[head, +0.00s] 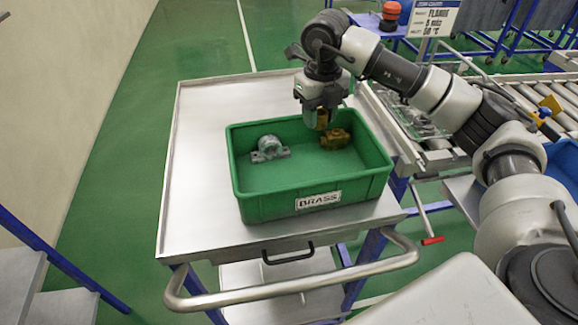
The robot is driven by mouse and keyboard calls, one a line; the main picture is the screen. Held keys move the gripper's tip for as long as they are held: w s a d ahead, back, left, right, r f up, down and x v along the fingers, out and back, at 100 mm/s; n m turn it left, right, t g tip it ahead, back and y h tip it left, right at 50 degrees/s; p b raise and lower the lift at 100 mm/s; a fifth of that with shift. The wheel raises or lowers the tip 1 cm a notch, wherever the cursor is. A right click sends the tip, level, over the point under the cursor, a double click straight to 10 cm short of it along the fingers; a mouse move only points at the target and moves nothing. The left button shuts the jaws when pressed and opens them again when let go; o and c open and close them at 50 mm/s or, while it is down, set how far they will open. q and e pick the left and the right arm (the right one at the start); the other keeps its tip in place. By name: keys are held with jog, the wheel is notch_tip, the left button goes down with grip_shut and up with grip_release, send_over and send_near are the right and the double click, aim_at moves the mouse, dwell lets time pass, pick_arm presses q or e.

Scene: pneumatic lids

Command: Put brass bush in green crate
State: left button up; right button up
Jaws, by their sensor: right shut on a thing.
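The green crate (313,199), labelled BRASS, stands on the metal cart top. My right gripper (321,117) is over the crate's back part and is shut on a small brass-coloured piece, the brass bush (322,122). The fingers hide much of the bush. Whether it touches the crate floor or the part beside it, I cannot tell. My left gripper is not in view.
A grey metal bearing block (269,149) lies in the crate at the left, and a brass fitting (337,138) lies at the back right. The cart top (198,155) is bare left of the crate. A roller conveyor (500,90) runs behind at the right.

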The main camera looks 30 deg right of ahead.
jog(key=p, duration=0.4)
send_over(277, 179)
notch_tip(277, 179, down, 6)
jog(key=shift+d+r, duration=0.15)
jog(key=shift+f, duration=0.2)
jog(key=f+p, duration=0.1)
jog(key=f, duration=0.2)
jog(key=shift+a, duration=0.2)
jog(key=shift+f, duration=0.7)
jog(key=o, duration=1)
jog(key=shift+r, duration=0.1)
